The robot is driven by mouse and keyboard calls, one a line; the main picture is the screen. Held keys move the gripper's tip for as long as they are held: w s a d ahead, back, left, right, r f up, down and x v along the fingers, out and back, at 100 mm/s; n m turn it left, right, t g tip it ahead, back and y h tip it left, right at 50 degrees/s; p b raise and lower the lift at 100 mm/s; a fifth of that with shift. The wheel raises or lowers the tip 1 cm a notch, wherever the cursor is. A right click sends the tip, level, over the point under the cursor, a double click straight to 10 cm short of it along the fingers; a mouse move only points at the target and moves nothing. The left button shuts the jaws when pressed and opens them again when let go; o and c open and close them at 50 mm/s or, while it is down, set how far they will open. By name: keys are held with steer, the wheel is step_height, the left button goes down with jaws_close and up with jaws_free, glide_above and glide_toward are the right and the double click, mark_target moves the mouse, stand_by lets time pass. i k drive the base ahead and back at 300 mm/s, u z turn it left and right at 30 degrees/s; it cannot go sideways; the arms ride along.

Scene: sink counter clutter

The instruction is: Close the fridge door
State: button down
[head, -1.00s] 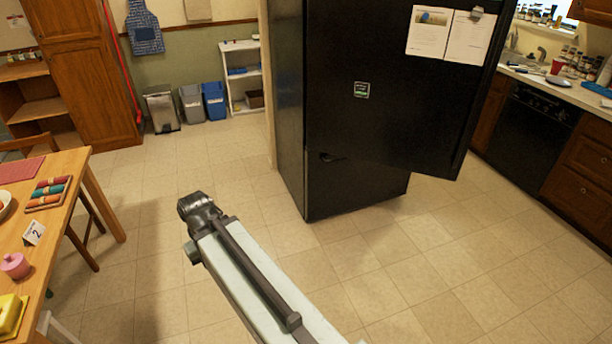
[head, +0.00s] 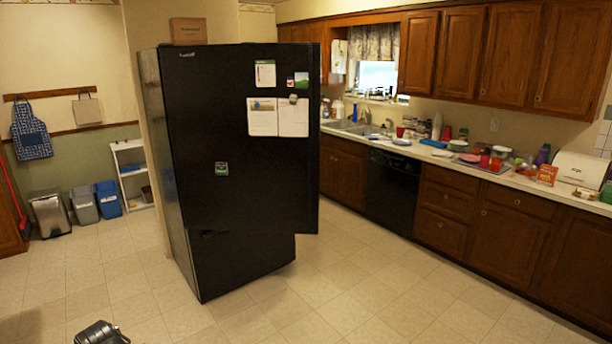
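The black fridge (head: 168,170) stands left of centre in the head view. Its upper door (head: 245,185) carries papers and a small square magnet. The door stands partly open: its right edge reaches out past the lower front panel (head: 240,262), and its bottom edge is clear of that panel at the right. The inside of the fridge is hidden behind the door. Only a dark joint of my arm shows at the bottom left edge, well apart from the fridge. My gripper is not in view.
Tiled floor (head: 345,285) is clear in front and right of the fridge. A cluttered counter (head: 415,150) with a sink and dark dishwasher (head: 392,188) runs along the right. Bins (head: 84,203) and a white shelf (head: 130,172) stand at the left.

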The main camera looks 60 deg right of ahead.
mark_target(272, 184)
steer(key=z, duration=0.65)
steer(key=i, duration=2.05)
steer(key=u, duration=0.05)
